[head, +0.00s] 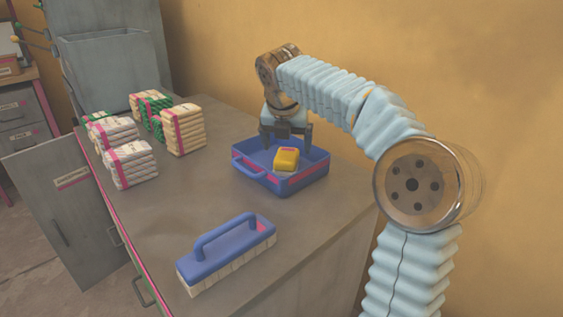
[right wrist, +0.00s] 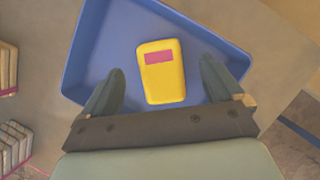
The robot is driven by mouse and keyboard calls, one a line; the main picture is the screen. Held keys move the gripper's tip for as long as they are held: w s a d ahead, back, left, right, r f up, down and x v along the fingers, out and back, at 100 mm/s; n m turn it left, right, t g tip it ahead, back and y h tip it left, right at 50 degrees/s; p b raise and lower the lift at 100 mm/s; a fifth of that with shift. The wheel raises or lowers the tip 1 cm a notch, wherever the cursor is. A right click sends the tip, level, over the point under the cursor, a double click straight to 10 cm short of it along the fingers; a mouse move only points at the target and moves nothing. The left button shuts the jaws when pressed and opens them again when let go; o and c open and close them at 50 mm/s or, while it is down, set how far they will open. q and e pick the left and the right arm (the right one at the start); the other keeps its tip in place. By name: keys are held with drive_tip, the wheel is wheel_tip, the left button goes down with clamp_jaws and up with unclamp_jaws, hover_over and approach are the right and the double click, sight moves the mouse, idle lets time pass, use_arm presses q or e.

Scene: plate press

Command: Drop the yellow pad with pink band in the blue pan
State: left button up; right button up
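The yellow pad with a pink band (head: 286,158) is in the blue pan (head: 257,178) on the cabinet top. In the right wrist view the pad (right wrist: 163,82) appears within the pan (right wrist: 85,55), between my right gripper's spread fingers with gaps on both sides. My right gripper (head: 287,143) is open and reaches down over the pan from the back. I cannot tell whether the pad rests fully on the pan floor. My left gripper is not in view.
A blue-handled brush (head: 228,250) lies at the front of the cabinet top (head: 205,190). Several banded bundles (head: 130,165) stand at the back left. A grey bin (head: 108,65) is behind them. The yellow wall (head: 380,50) rises close behind the pan.

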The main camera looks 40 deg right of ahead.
drive_tip(key=v, duration=1.3)
drive_tip(key=shift+r, duration=0.4)
